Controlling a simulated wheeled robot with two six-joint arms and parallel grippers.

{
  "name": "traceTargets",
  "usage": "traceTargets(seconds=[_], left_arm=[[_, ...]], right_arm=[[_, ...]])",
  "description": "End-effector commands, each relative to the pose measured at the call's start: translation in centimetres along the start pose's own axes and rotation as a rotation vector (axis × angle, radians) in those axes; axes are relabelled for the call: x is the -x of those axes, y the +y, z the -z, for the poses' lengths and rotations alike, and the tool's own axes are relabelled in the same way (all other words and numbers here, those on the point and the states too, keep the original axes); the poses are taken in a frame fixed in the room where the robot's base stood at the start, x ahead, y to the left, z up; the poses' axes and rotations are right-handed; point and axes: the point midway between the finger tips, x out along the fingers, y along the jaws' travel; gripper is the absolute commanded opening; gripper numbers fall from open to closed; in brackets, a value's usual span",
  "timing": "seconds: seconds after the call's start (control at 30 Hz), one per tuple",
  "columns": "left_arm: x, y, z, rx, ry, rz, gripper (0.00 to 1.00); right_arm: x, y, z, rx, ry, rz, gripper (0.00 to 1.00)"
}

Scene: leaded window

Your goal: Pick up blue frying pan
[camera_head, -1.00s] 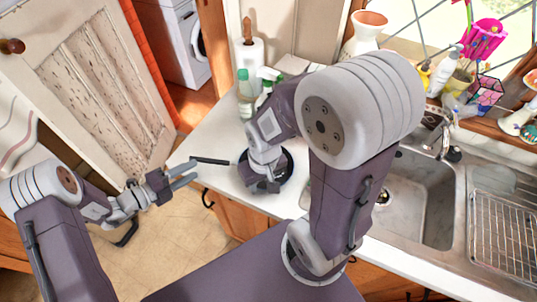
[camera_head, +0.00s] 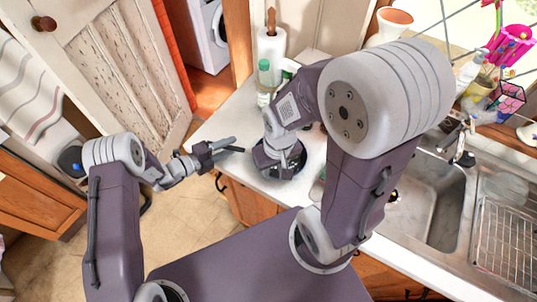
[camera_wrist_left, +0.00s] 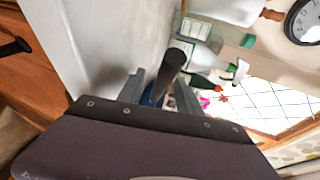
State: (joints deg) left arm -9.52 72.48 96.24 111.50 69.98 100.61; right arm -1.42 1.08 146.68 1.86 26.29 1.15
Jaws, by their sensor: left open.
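The frying pan (camera_head: 303,163) sits on the white counter, mostly hidden under my right arm. Only its dark rim and part of its inside show. My left gripper (camera_head: 228,144) is open at the handle's end. In the left wrist view the handle (camera_wrist_left: 172,70) appears between the two open fingers (camera_wrist_left: 160,93), with a bit of blue behind. I cannot tell whether the fingers touch it. My right gripper (camera_head: 277,168) is over the pan; its fingers are unclear.
A green-capped bottle (camera_head: 264,82) and a paper towel roll (camera_head: 271,48) stand behind the pan. The steel sink (camera_head: 432,195) and a wire dish rack (camera_head: 497,238) are to the right. A cupboard (camera_head: 242,200) is below the counter edge. Open floor lies below my left gripper.

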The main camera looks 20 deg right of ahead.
Motion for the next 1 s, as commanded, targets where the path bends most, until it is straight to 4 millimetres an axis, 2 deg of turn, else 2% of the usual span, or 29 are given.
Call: traceTargets(seconds=[0.07,0.1,0.23,1.0], left_arm=[[0.03,0.03,-0.01,0.000,0.000,0.000,0.42],[0.03,0.02,-0.02,0.000,0.000,0.000,0.36],[0.05,0.02,-0.02,0.000,0.000,0.000,0.00],[0.07,0.01,-0.01,0.001,0.000,0.000,0.00]], right_arm=[[-0.04,0.00,0.00,0.000,0.000,0.000,0.34],[-0.04,0.00,0.00,0.000,0.000,0.000,0.34],[-0.04,0.00,0.00,0.000,0.000,0.000,0.34],[-0.04,0.00,0.00,0.000,0.000,0.000,0.34]])
